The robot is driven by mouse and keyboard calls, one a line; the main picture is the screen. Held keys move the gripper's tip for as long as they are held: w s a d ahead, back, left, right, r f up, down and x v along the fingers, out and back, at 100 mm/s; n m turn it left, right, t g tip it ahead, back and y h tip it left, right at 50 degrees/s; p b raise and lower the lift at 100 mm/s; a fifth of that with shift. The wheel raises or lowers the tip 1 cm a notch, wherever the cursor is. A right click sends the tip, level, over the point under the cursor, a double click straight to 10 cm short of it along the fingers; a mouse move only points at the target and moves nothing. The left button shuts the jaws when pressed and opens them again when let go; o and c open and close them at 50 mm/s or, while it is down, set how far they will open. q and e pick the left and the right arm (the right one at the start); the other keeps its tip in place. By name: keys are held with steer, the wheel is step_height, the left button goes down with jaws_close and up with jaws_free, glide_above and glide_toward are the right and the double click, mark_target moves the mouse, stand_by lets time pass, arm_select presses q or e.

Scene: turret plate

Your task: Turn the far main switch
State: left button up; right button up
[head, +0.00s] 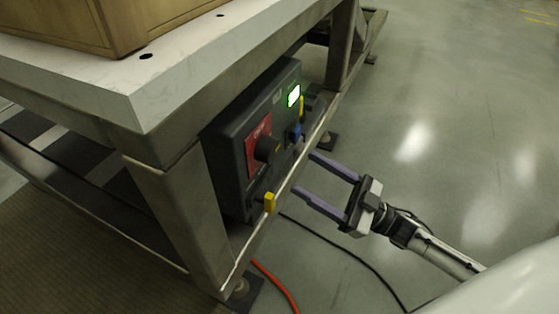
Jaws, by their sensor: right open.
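A dark control box (228,160) is mounted under the near side of the bench. On its face is a red plate (258,134) with a black rotary switch (265,149) on it. Farther along the box are a lit green-white display (294,96), a blue part (295,132) and a small yellow part (301,106). A yellow lever (270,202) sits at the near lower end. My right gripper (303,173) is open and empty, its two fingers pointing at the box from the right, apart from the switch. My left gripper is not in view.
The bench has a pale top (190,55) with a wooden crate (75,22) on it, and metal legs. A black cable (345,255) and an orange hose (276,282) lie on the floor below. The floor to the right is clear.

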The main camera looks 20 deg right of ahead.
mark_target(275, 154)
steer(key=x, duration=0.8)
steer(key=shift+w+a+b, duration=0.2)
steer(key=shift+a+b, duration=0.05)
steer(key=shift+b, duration=0.05)
steer(key=c, duration=1.1)
steer(key=shift+o, duration=0.2)
